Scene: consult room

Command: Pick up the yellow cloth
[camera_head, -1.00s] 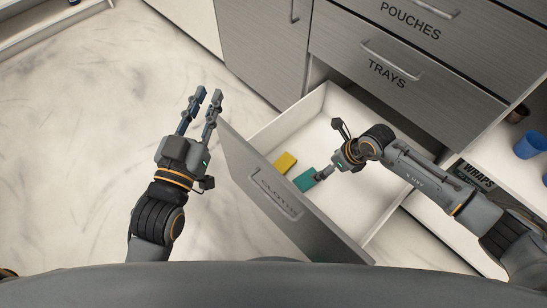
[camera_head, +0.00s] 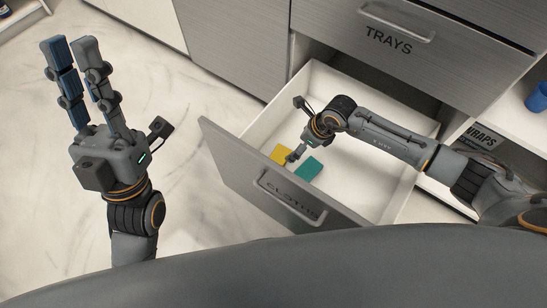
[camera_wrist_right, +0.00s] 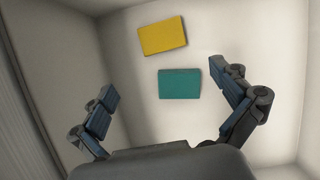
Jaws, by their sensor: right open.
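The yellow cloth (camera_head: 281,155) lies flat on the bottom of the open drawer (camera_head: 345,110), near its front panel. In the right wrist view the yellow cloth (camera_wrist_right: 163,36) is beyond the fingertips, above a teal cloth (camera_wrist_right: 180,83). My right gripper (camera_head: 294,156) reaches down into the drawer over the cloths and partly covers the yellow one in the head view. Its fingers (camera_wrist_right: 165,88) are spread and empty in the right wrist view. My left gripper (camera_head: 70,45) is outside the drawer at the left, its two fingers apart with nothing between them.
The teal cloth (camera_head: 309,169) lies right beside the yellow one. The drawer's front panel (camera_head: 260,180) and side walls enclose the cloths. A closed drawer marked TRAYS (camera_head: 400,45) is above. The floor at the left is clear.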

